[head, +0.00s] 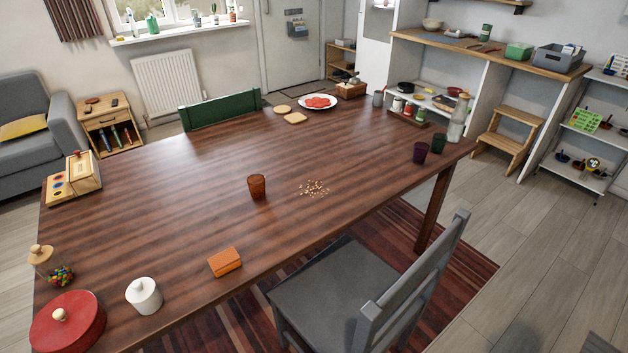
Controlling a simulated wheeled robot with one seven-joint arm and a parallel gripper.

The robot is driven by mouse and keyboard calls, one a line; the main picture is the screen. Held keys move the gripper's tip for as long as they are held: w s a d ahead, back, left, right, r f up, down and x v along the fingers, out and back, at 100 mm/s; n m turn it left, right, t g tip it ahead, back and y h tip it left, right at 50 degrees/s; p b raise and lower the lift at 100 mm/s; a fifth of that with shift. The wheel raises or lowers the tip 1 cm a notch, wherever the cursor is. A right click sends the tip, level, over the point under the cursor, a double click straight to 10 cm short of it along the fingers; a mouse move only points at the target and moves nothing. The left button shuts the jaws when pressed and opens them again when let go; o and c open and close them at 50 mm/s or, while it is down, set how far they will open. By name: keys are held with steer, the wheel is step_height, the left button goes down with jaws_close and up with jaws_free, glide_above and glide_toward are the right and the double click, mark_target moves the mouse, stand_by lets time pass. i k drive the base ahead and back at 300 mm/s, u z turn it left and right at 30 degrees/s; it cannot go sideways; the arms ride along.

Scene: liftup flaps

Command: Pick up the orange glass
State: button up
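The orange glass (257,187) is a small amber tumbler standing upright near the middle of the dark wooden table (180,190). Nothing touches it, and a small pile of crumbs or grains (314,188) lies to its right. My gripper is not in the head view, so its state and its place relative to the glass are hidden.
A grey chair (345,290) stands at the table's near side. An orange block (225,262), a white lidded pot (144,295) and a red round box (67,322) are at the near left. Purple (420,152) and green (439,142) glasses stand at the right end.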

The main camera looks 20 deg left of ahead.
mark_target(256, 182)
steer(key=z, duration=1.55)
steer(key=i, duration=1)
steer(key=u, duration=3.45)
steer(key=i, duration=0.5)
